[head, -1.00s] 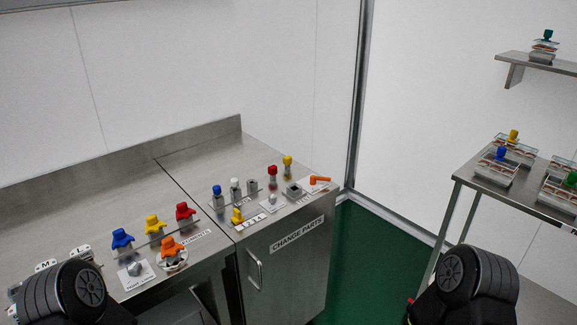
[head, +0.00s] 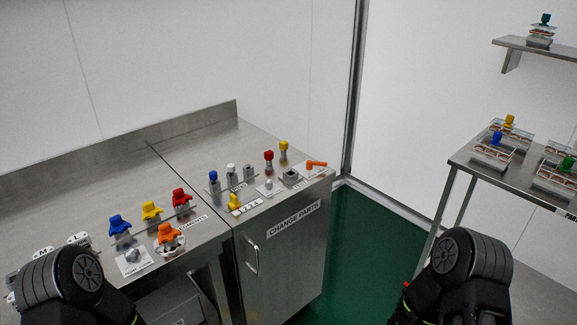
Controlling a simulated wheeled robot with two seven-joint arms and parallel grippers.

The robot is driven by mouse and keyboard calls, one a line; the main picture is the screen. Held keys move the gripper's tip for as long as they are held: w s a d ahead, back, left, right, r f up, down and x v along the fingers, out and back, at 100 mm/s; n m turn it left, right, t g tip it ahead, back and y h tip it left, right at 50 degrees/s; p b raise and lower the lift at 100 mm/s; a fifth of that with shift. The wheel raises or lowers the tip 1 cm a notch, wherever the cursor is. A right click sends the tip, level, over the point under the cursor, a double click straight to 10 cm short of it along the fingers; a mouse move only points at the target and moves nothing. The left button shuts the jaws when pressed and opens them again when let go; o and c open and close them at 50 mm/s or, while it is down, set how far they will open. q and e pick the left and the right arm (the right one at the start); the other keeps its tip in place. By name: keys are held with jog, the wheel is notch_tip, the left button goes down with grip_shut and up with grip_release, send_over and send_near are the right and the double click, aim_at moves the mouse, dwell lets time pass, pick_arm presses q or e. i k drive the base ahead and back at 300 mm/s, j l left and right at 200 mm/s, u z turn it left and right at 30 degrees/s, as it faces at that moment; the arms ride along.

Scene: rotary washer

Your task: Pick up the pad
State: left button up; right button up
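I cannot tell which thing in the head view is the pad. On the left part of the steel counter stand a blue knobbed part (head: 119,225), a yellow one (head: 151,210) and a red one (head: 181,198). An orange part (head: 169,234) sits in front of them on a round white piece. The right part of the counter holds smaller pieces, among them a yellow piece (head: 234,202) and an orange handle (head: 316,164). Both my grippers are out of view. Only black rounded parts of my arms show at the bottom left and bottom right.
The steel counter (head: 75,180) has a raised back edge and a cabinet door (head: 285,255) labelled CHANGE PARTS. A steel table (head: 467,164) at the right carries several trays with coloured knobs. A wall shelf (head: 510,43) is above it. Green floor (head: 365,235) lies open between.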

aim_at(284, 145)
jog(key=i+l+u, duration=0.1)
jog(key=u, duration=1.05)
jog(key=l+u, duration=0.35)
jog(key=l, duration=0.25)
jog(key=l+u, duration=0.3)
jog(key=l, duration=0.25)
jog(key=k+l+u, duration=0.2)
jog(key=l+u, duration=0.15)
jog(key=l, duration=0.15)
jog(key=k+l, duration=0.1)
jog(key=l, duration=0.6)
jog(key=k+l, duration=0.15)
jog(key=l, duration=0.2)
jog(key=u, duration=0.05)
